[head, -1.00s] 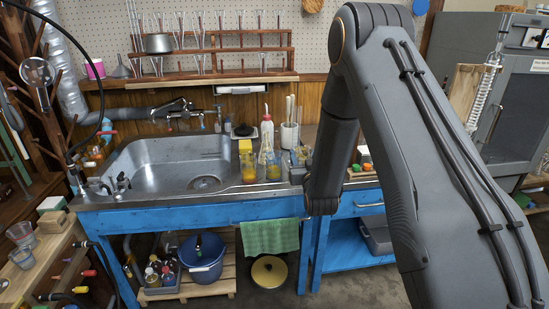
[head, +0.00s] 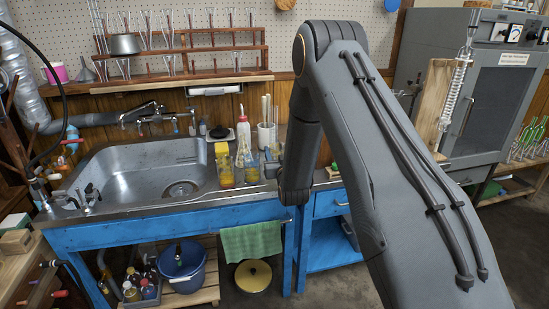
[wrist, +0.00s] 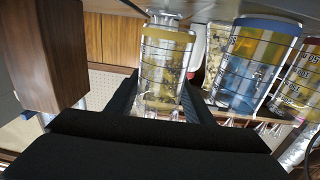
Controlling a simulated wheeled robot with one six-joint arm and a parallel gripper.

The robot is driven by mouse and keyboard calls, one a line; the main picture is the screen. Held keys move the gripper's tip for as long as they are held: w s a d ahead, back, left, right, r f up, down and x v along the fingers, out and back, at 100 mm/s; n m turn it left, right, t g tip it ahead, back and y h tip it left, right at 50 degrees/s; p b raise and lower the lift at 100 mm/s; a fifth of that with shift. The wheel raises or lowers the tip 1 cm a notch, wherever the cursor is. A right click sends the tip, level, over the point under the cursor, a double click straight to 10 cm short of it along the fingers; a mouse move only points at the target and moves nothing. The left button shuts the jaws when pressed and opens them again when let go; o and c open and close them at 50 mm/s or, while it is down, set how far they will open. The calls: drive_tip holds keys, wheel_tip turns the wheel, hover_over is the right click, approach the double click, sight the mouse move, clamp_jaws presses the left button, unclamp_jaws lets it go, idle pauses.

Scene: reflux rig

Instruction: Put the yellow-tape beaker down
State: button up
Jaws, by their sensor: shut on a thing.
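The yellow-tape beaker (wrist: 163,75) is clear glass with a yellow band and stands out in the wrist view, which looks upside down. My gripper (wrist: 161,90) is shut on it, one dark finger on each side. In the head view my arm hides most of the gripper, and the held beaker (head: 271,165) shows just left of the arm's end, at the counter's front right. I cannot tell whether its base touches the counter (head: 205,196). A blue-tape beaker (wrist: 257,62) stands close beside it.
A white wash bottle (head: 243,135) and a holder with rods (head: 266,134) are behind. The sink (head: 140,170) lies left. A wooden block (wrist: 45,55) is near my gripper.

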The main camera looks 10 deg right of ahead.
drive_tip(key=shift+a+f, duration=0.1)
drive_tip(key=shift+f, duration=0.95)
drive_tip(key=shift+f, duration=0.15)
drive_tip(key=o, duration=1.2)
drive_tip(key=shift+c, duration=0.2)
